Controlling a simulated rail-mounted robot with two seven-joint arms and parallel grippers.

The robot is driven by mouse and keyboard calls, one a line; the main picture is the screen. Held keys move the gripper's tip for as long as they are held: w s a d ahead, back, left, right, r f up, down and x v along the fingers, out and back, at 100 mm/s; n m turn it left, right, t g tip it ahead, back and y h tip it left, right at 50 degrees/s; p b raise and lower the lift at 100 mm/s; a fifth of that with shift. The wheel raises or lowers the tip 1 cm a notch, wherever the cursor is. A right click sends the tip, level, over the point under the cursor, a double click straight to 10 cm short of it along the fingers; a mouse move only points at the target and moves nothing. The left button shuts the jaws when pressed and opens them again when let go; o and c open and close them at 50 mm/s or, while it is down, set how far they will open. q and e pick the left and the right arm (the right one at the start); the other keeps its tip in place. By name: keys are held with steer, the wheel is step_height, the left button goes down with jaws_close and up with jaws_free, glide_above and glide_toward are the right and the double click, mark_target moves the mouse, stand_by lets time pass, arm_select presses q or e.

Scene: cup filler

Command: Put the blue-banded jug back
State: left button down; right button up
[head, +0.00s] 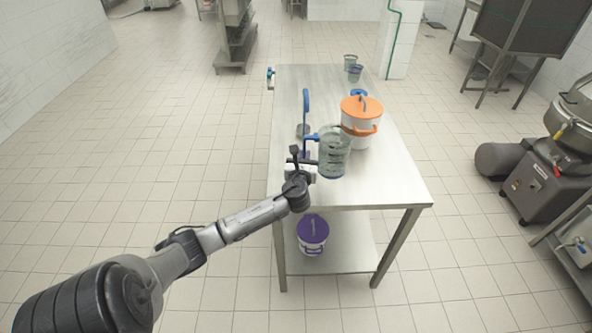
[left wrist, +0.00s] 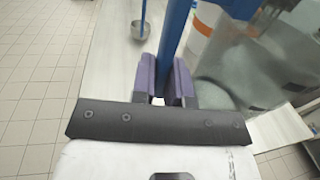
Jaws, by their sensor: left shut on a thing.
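A clear jug (head: 334,158) with a blue handle is at the near part of the steel table, upright or nearly so. Its pale contents and markings show, but I cannot make out a blue band. My left gripper (head: 306,164) is at the jug's left side, shut on its handle. In the left wrist view the purple finger pads (left wrist: 165,82) close around the blue handle (left wrist: 174,32), and the jug's clear wall (left wrist: 232,65) fills the right. I cannot tell whether the jug's base touches the table. My right gripper is not in view.
A white bucket with an orange lid (head: 362,107) stands just behind the jug. A blue-handled ladle (head: 306,103) is at the table's left. Two clear cups (head: 355,73) stand at the far end. A purple-lidded bucket (head: 312,230) is on the lower shelf. The table's front right (head: 395,185) is clear.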

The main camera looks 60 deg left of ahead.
arm_select(q)
steer(key=shift+s+a+f+b, duration=0.25)
steer(key=shift+a+f+b, duration=0.35)
steer(key=shift+a+f, duration=0.75)
steer(key=shift+s+a+f+b, duration=0.2)
steer(key=shift+a+f+b, duration=0.4)
steer(key=shift+a+f, duration=0.75)
steer(key=shift+s+a+f+b, duration=0.25)
steer(key=shift+a+f+b, duration=0.35)
steer(key=shift+a+f, duration=0.75)
steer(key=shift+d+f, duration=0.25)
steer(key=shift+f, duration=0.1)
steer(key=shift+f, duration=0.1)
steer(key=c, duration=1.1)
jaws_free()
